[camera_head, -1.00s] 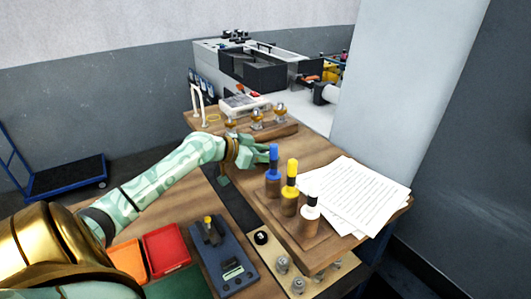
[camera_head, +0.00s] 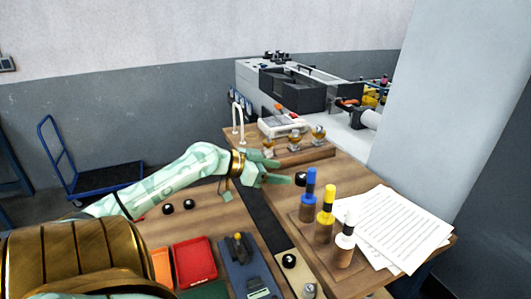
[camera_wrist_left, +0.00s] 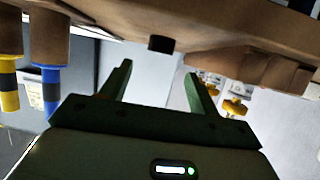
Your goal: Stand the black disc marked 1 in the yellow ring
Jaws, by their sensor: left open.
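My left gripper (camera_head: 284,173) is open and empty over the brown board, left of the blue-topped bottle. A black disc (camera_head: 301,179) lies just beyond its fingertips. In the left wrist view the left gripper (camera_wrist_left: 158,78) shows its fingers spread, with a black disc (camera_wrist_left: 160,43) ahead, between their lines but apart from them. Two more black discs, a left one (camera_head: 167,209) and a right one (camera_head: 189,204), lie on the wooden table. Another black disc (camera_head: 288,261) sits on the pale strip. I cannot read any number or make out the yellow ring. My right gripper is not in view.
The blue-topped bottle (camera_head: 311,188), yellow-topped bottle (camera_head: 326,215) and white-topped bottle (camera_head: 345,240) stand close on the right. Papers (camera_head: 395,228) lie beyond them. A red bin (camera_head: 195,262) and a blue device (camera_head: 245,265) are in front. White posts (camera_head: 237,118) rise behind.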

